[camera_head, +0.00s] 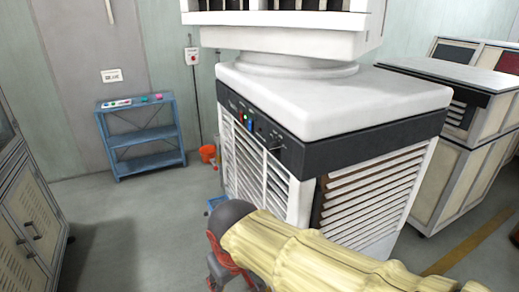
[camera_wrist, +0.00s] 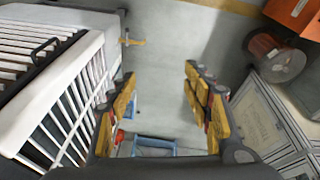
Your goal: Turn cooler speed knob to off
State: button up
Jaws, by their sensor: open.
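The cooler (camera_head: 330,105) is a big white unit with louvred sides and a dark band under its top. Its front panel (camera_head: 262,128) carries small red, green and blue items and small knob-like controls (camera_head: 275,140) near the corner. The knob setting is too small to read. My gripper (camera_head: 225,272) is low in front of the cooler, below the panel and apart from it, partly cut off by the frame. In the wrist view my gripper (camera_wrist: 158,78) is open and empty, its yellow-padded fingers wide apart. The cooler's white grille (camera_wrist: 60,115) is to their left; I cannot make out the knob there.
A blue shelf (camera_head: 142,135) with small items stands by the wall, an orange bucket (camera_head: 207,153) beside it. Cabinets stand at left (camera_head: 35,210) and right (camera_head: 465,130). The wrist view shows a spool (camera_wrist: 275,62) and an orange box (camera_wrist: 295,12). Floor is clear at left.

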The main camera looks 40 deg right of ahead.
jog(key=w+d+m+g+h+p, duration=0.2)
jog(key=w+d+g+h+p, duration=0.15)
jog(key=w+d+p, duration=0.35)
jog(key=m+g+h+p, duration=0.4)
jog(key=m+h, duration=0.9)
jog(key=m, duration=0.5)
send_near(269, 150)
jog(key=d, duration=0.2)
jog(key=shift+t, duration=0.25)
jog(key=x, duration=0.2)
jog(key=p+x, duration=0.1)
jog(key=x, duration=0.4)
jog(key=shift+s+d+p, duration=0.3)
jog(key=shift+s+p, duration=0.05)
jog(key=shift+c, duration=0.9)
jog(key=shift+r, duration=0.1)
jog(key=c, duration=1)
